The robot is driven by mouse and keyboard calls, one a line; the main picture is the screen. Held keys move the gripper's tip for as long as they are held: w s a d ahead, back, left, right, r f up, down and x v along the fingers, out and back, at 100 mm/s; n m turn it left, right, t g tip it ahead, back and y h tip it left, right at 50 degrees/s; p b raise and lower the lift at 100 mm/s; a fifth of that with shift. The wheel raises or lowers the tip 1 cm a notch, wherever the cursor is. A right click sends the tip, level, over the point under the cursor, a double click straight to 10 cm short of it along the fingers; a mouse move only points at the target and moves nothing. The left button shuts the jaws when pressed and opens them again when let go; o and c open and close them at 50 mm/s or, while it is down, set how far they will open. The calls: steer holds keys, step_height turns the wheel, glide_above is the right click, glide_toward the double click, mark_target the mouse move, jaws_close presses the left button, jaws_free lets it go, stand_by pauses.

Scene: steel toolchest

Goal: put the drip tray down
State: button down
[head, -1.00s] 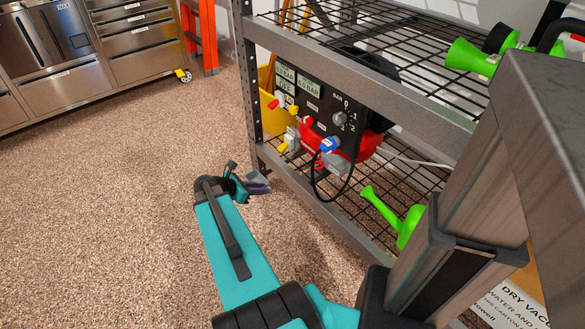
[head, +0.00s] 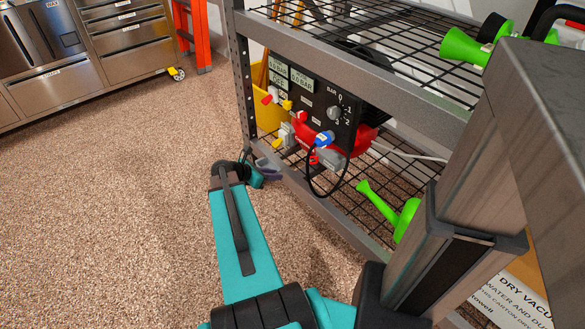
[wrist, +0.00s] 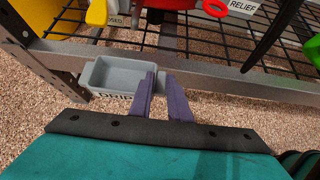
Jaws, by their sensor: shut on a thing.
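The drip tray (wrist: 116,76) is a small grey open box with lettering on its front, seen in the wrist view. My gripper (wrist: 162,80), with purple fingers, is shut on the tray's right end. The tray is level and looks empty. It appears in front of the shelf's lower steel beam; whether it touches the beam I cannot tell. In the head view my gripper (head: 267,169) is small beside the shelf's lower beam, and the tray is mostly hidden there.
A steel rack (head: 345,228) with wire shelves stands on the right. Its lower shelf carries a black control panel (head: 318,100) with red and yellow fittings and a cable, and a green funnel (head: 405,218). Speckled floor (head: 110,200) is clear to the left. Steel drawers (head: 125,60) stand behind.

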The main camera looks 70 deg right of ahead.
steer(key=s+d, duration=0.2)
steer(key=d, duration=0.1)
steer(key=s+d, duration=0.1)
steer(key=d, duration=0.1)
steer(key=shift+s+b, duration=0.1)
steer(key=shift+b, duration=0.3)
steer(key=s+d, duration=0.1)
steer(key=s+d+b, duration=0.1)
steer(key=d, duration=0.1)
steer(key=shift+s+d, duration=0.1)
steer(key=shift+d, duration=0.1)
steer(key=shift+a+f, duration=0.15)
steer(key=shift+f, duration=0.6)
steer(key=shift+f, duration=0.1)
steer(key=c, duration=1.7)
jaws_free()
steer(key=shift+o, duration=0.2)
